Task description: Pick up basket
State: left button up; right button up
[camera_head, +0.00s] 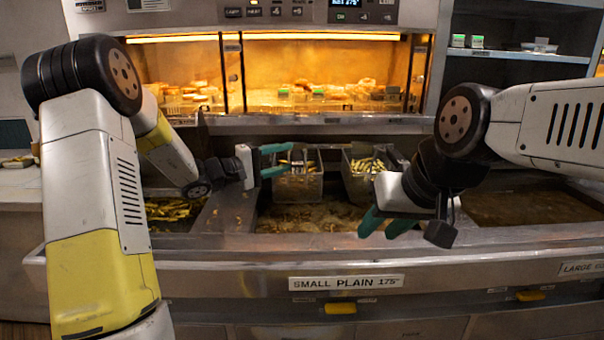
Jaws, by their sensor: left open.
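Two wire fry baskets hold golden fried pieces at the back of the middle fryer vat. The left basket (299,188) and the right basket (357,188) stand side by side with a small gap. My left gripper (289,159) has green fingers, spread apart one above the other, at the left basket's left rear side. I cannot tell whether they touch it or whether its handle lies between them. My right gripper (378,230) points down and left over the vat's front, in front of the right basket; its green fingers are apart with nothing visible between them.
The middle vat (310,219) holds brownish oil. A front ledge (420,259) carries a "SMALL PLAIN 175°" label (346,282). Another oil vat (530,208) lies right, and a vat with fries (172,212) left. A lit warming cabinet (320,122) stands behind.

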pick_arm(q)
jog(key=x, duration=0.8)
jog(key=shift+w+d, duration=0.25)
jog(key=shift+w, duration=0.1)
jog(key=shift+f, duration=0.1)
grip_shut()
dwell(1.0)
